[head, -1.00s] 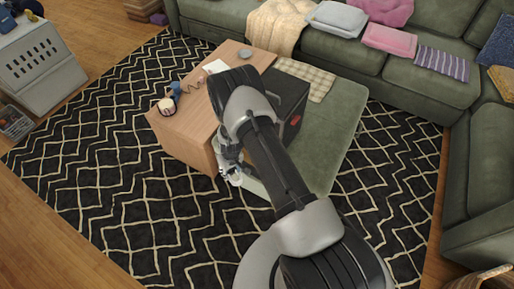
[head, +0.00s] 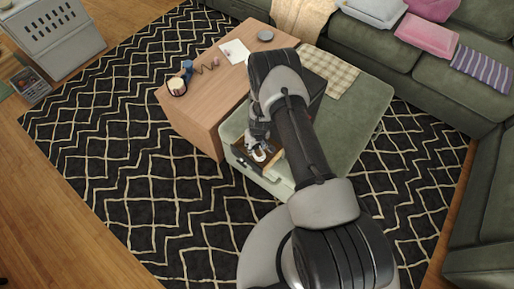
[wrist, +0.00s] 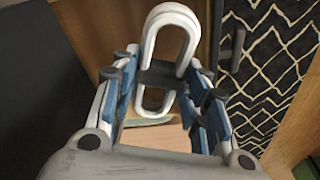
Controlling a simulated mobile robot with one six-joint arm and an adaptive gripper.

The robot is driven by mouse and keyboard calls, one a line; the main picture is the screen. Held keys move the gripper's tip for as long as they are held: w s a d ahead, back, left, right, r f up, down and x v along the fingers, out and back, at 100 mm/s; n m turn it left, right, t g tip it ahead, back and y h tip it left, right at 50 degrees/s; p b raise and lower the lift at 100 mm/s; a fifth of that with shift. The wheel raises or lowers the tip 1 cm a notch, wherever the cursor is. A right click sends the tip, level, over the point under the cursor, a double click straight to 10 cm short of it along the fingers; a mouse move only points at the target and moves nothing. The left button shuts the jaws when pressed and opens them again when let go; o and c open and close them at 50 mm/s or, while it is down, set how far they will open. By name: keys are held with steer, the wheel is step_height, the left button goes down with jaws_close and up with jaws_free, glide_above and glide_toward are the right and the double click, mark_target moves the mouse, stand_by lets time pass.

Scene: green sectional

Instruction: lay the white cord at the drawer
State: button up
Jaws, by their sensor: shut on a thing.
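The white cord (wrist: 167,45) is a bundled loop with a dark band around its middle. My gripper (wrist: 158,75) is shut on it at the band, and the loop stands out beyond the fingers in the wrist view. In the head view my gripper (head: 257,143) points down over the open drawer, with the white cord (head: 260,155) just below it. The drawer (head: 241,156) juts from the front of the green ottoman and has a brown inside. Its front with a dark handle (wrist: 238,50) shows at right in the wrist view. My arm hides part of the drawer.
A wooden table (head: 200,100) stands left of the ottoman, holding a mug (head: 177,86), paper (head: 234,51) and a grey dish (head: 265,36). The green sofa (head: 390,65) lies behind. The patterned rug (head: 130,180) in front is clear.

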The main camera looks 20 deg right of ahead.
mark_target(256, 146)
step_height(256, 146, down, 3)
steer(key=shift+f+b, duration=0.1)
steer(key=shift+b, duration=0.4)
steer(key=shift+w+d, duration=0.2)
steer(key=shift+s, duration=0.1)
steer(key=shift+f+b, duration=0.55)
steer(key=shift+f, duration=0.1)
steer(key=o, duration=0.8)
